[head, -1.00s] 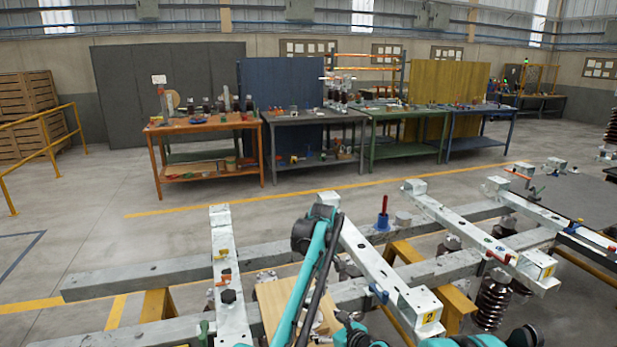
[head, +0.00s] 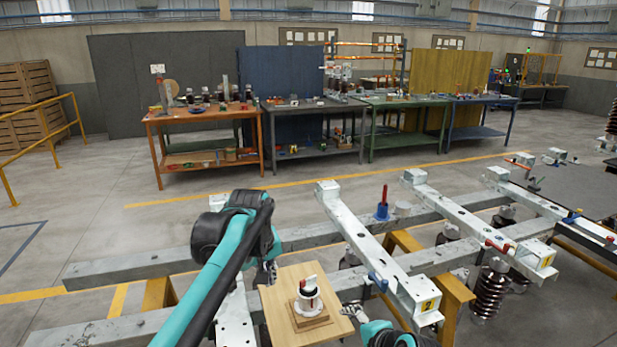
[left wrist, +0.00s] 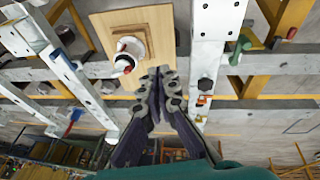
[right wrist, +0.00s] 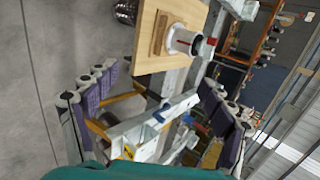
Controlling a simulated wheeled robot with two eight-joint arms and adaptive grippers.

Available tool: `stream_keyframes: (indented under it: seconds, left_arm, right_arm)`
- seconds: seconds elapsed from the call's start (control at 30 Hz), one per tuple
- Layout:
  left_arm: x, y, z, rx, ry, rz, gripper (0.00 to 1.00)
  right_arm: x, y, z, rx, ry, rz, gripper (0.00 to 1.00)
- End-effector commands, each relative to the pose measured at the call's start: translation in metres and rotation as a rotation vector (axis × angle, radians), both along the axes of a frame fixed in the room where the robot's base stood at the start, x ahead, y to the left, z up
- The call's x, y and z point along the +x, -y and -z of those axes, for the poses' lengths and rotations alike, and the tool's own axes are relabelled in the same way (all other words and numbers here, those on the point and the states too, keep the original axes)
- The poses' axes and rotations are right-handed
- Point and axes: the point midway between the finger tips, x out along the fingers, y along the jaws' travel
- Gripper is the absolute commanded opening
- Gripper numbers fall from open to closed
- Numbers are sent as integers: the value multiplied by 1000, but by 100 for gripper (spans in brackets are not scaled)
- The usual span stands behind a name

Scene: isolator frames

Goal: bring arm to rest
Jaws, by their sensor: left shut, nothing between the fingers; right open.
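My left arm (head: 215,285) reaches in from the lower left over the frame. Its gripper (head: 268,272) is partly hidden behind the arm, beside the left edge of a wooden board (head: 272,318). In the left wrist view the left gripper (left wrist: 157,76) is shut and empty, its tips by the board's edge. A white cylindrical part with a red mark (head: 308,297) stands on a small wooden block on the board. My right gripper (head: 355,312) is at the board's right edge. In the right wrist view the right gripper (right wrist: 165,95) is open, with nothing held between its fingers.
Grey steel beams (head: 130,268) on yellow trestles (head: 455,305) carry pale crossbars (head: 370,245) around the board. A blue piece with a red rod (head: 382,205) stands on a beam. Ribbed insulators (head: 490,292) are at right. Open floor lies before the workbenches (head: 205,120).

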Motion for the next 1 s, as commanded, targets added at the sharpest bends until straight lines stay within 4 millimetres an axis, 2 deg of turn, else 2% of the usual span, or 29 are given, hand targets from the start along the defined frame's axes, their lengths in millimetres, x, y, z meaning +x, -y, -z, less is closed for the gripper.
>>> stream_keyframes:
  seconds: [0.03, 0.17, 0.27, 0.4, 0.5, 0.6, 0.7, 1.0]
  left_arm:
    - [-22, -10, 1, 9, 24, 25, 0]
    - [-74, -32, 9, 44, 91, 103, 0]
    - [-115, -47, 24, 75, 145, 160, 0]
    - [-169, -64, 55, 129, 214, 239, 0]
    - [-201, -72, 80, 167, 254, 287, 0]
    - [-223, -78, 101, 197, 285, 322, 0]
    - [-236, -81, 115, 219, 304, 345, 0]
    - [-242, -83, 122, 230, 314, 357, 0]
  right_arm:
    - [-15, 4, -3, -82, 13, -53, 83]
    - [-51, 18, -7, -320, 47, -214, 83]
    - [-79, 30, -8, -497, 65, -343, 83]
    - [-116, 47, -6, -735, 77, -528, 83]
    - [-140, 59, -3, -878, 77, -650, 83]
    - [-156, 68, 0, -984, 74, -745, 83]
    - [-166, 73, 2, -1050, 70, -807, 83]
    - [-171, 77, 3, -1086, 68, -842, 83]
